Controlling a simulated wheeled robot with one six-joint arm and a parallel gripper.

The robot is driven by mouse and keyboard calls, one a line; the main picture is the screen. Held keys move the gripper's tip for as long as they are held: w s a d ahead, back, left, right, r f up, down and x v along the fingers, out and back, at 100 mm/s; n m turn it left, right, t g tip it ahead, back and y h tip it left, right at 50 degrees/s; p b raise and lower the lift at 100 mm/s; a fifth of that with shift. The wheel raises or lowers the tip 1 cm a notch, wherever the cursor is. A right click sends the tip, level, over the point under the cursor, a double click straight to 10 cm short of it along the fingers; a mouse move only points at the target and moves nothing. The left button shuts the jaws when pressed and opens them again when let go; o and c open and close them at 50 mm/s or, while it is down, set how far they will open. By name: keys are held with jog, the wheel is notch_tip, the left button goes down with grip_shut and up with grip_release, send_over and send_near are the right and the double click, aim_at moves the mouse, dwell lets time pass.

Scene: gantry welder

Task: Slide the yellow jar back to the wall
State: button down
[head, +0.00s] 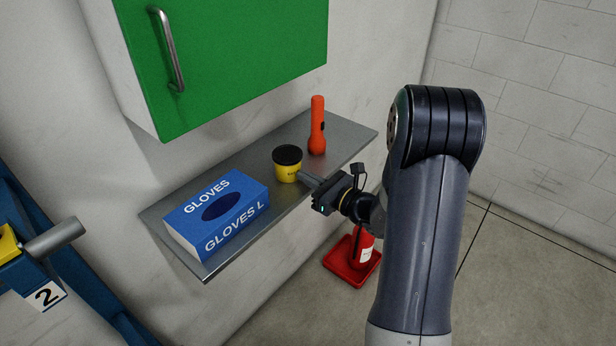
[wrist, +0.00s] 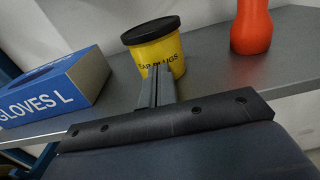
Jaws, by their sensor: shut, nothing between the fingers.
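The yellow jar (head: 287,170) with a black lid stands upright on the grey wall shelf, between the glove box and the orange flashlight. It also shows in the wrist view (wrist: 160,55), with dark lettering partly hidden by my fingers. My gripper (head: 304,175) is shut and empty, at the front side of the jar. In the wrist view the fingertips (wrist: 158,72) overlap the jar's lower front; I cannot tell whether they touch it. The wall (head: 240,135) is behind the shelf, and some bare shelf shows between it and the jar.
The blue glove box (head: 218,212) is left of the jar, and the orange flashlight (head: 317,128) stands to its right. The shelf (head: 168,207) sits below a green-doored cabinet (head: 235,60). A red object (head: 352,258) stands on the floor below.

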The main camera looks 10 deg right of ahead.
jog(key=b+x, duration=0.1)
jog(key=x, duration=0.2)
jog(key=shift+w+a, duration=0.1)
jog(key=shift+w, duration=0.05)
dwell(0.3)
